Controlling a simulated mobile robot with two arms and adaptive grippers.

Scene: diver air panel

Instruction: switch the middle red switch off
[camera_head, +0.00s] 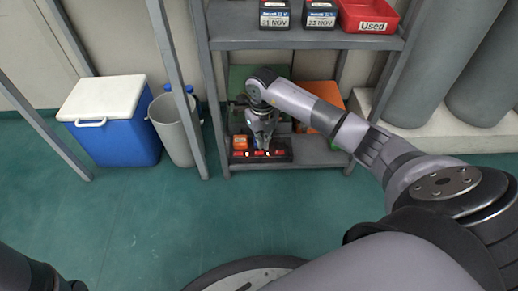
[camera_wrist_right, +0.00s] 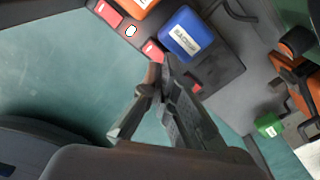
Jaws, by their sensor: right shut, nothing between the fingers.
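A dark panel (camera_head: 283,158) with red switches sits at the front of the rack's low shelf. In the right wrist view the panel (camera_wrist_right: 222,72) carries three red switches in a row. The middle red switch (camera_wrist_right: 152,48) lies just past my right gripper's fingertips. Another red switch (camera_wrist_right: 109,13) is at upper left, and one (camera_wrist_right: 197,88) is right of the fingers. My right gripper (camera_wrist_right: 158,82) is shut and empty, pointing at the panel's front edge near the middle switch; contact is unclear. A dark part of my left arm shows at lower left in the head view; its fingers cannot be made out.
A blue labelled block (camera_wrist_right: 186,34) and an orange block (camera_wrist_right: 138,6) stand on the panel close to the switches. Rack posts flank the shelf. A grey bin (camera_head: 175,130) and blue cooler (camera_head: 113,128) stand left. The floor in front is clear.

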